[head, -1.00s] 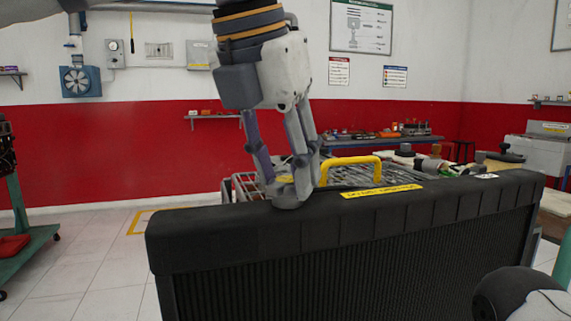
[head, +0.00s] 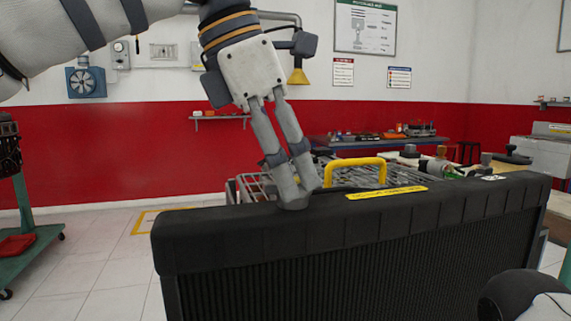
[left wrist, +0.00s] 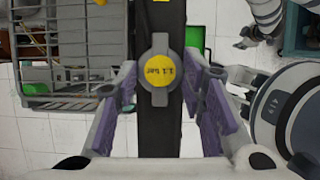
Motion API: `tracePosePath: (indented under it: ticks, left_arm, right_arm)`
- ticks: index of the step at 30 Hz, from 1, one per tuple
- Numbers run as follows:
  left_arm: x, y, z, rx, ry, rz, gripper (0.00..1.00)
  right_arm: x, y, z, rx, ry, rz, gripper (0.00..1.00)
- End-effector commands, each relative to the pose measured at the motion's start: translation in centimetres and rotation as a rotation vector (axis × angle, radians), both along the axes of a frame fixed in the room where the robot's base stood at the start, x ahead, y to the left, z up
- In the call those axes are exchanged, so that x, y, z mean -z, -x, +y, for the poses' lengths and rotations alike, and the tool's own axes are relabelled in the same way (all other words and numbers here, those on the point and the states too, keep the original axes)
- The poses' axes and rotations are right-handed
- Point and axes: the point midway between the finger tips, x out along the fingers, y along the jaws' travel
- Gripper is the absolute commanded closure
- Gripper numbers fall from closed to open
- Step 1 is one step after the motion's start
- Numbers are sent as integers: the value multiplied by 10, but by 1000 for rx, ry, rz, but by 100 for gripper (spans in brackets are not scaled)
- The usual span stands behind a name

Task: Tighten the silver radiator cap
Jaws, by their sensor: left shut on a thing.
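The silver radiator cap (left wrist: 160,88) has a round yellow label and two side lugs. It sits on top of the black radiator (head: 345,245), near its left end in the head view. My left gripper (head: 292,198) comes down on it from above, and its fingertips largely hide the cap in that view.
A yellow handle (head: 355,163) and a grey metal rack (head: 250,187) stand close behind the radiator. A yellow label strip (head: 387,193) lies on the radiator top, right of the cap. A workbench with parts (head: 375,138) is at the back wall. Open floor lies left.

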Motion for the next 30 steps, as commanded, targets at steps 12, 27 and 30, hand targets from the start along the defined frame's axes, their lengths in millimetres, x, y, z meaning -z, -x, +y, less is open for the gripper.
tracePosePath:
  ticks: [12, 27, 30]
  left_arm:
    - [6, 0, 0, 38, -9, 12, 91]
    - [3, 0, 0, 35, -4, 7, 43]
    - [0, 0, 1, 34, -4, 5, 43]
  right_arm:
    - [1, 1, 0, 0, 0, 4, 60]
    - [1, 1, 0, 0, 0, 2, 60]
    - [0, 0, 0, 0, 0, 2, 60]
